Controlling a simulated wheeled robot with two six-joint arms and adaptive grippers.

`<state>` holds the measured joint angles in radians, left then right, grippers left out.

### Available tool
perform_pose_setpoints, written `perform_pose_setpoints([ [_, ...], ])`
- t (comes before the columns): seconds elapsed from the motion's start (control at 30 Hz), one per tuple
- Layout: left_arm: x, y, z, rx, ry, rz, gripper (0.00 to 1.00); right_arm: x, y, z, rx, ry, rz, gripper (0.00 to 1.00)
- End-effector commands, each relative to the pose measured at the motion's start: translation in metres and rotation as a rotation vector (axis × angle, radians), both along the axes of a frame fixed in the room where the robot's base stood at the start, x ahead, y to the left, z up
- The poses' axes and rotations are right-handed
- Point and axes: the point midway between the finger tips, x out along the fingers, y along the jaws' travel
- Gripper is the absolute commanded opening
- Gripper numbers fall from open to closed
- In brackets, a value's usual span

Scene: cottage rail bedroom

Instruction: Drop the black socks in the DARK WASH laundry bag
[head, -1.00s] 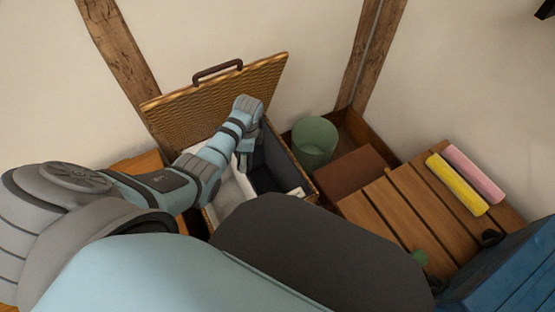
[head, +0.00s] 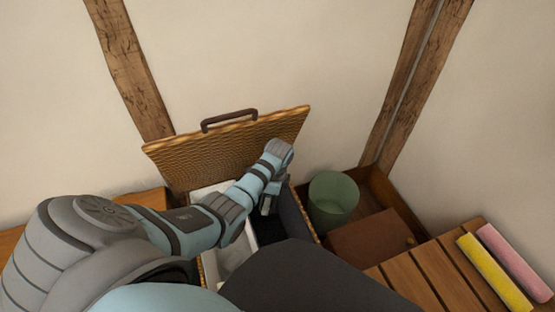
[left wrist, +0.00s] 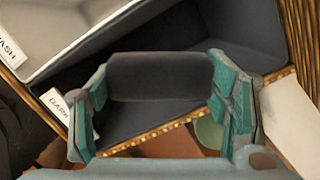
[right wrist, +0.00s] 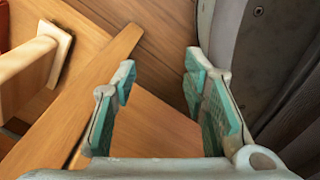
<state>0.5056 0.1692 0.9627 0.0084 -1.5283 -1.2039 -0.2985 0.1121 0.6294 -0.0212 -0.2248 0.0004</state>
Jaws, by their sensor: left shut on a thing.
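The black socks (left wrist: 160,76) are a dark roll in the left wrist view. My left gripper (left wrist: 160,84) is shut on them, one finger at each end. It also shows in the head view (head: 269,200), reaching into the open wicker hamper. The socks hang over the dark grey laundry bag (left wrist: 245,30), whose white tag (left wrist: 58,104) reads DARK, the rest being covered by a finger. I cannot tell their exact height over the bag. A pale bag (left wrist: 75,22) lies beside it, with a tag ending in WASH. My right gripper (right wrist: 160,72) is open and empty beside wooden furniture.
The hamper's wicker lid (head: 225,145) stands open against the wall side. A green bin (head: 333,198) and a brown box (head: 370,240) stand right of the hamper. A slatted wooden top (head: 430,268) holds yellow (head: 492,272) and pink (head: 512,260) rolls.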

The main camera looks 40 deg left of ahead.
Motion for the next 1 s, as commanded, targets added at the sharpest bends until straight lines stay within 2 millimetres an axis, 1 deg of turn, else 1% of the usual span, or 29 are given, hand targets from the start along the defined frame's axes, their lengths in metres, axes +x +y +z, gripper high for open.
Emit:
perform_pose_setpoints([
  [0.03,0.0,0.0,-0.014,0.0,0.0,0.0,0.45,0.005,-0.001,-0.014,-0.002,-0.008,0.001,0.4],
  [0.1,-0.001,0.001,-0.019,0.0,0.001,0.001,0.45,0.017,-0.001,-0.017,-0.001,-0.031,0.002,0.4],
  [0.2,-0.001,0.001,-0.02,0.001,0.001,0.002,0.45,0.03,0.0,-0.017,-0.001,-0.055,0.003,0.4],
  [0.37,-0.001,0.002,-0.018,0.001,0.001,0.003,0.45,0.032,0.0,-0.014,-0.001,-0.058,0.003,0.4],
  [0.4,-0.001,0.002,-0.018,0.0,0.0,0.003,0.72,0.032,0.0,-0.014,-0.001,-0.057,0.003,0.4],
  [0.53,-0.002,0.002,-0.018,0.001,0.001,0.004,0.93,0.028,0.0,-0.015,-0.001,-0.051,0.002,0.4],
  [0.7,-0.002,0.002,-0.018,0.001,0.001,0.004,0.94,0.024,-0.001,-0.015,-0.001,-0.045,0.003,0.4],
  [0.87,-0.002,0.002,-0.017,0.0,0.0,0.004,0.94,0.025,-0.001,-0.015,-0.001,-0.045,0.003,0.4],
  [0.97,0.0,0.001,-0.008,0.001,-0.001,0.004,0.94,0.026,-0.001,-0.015,-0.001,-0.046,0.003,0.4],
  [1.0,0.0,0.0,-0.001,0.0,-0.003,0.004,0.94,0.026,0.0,-0.015,-0.001,-0.046,0.003,0.4],
])
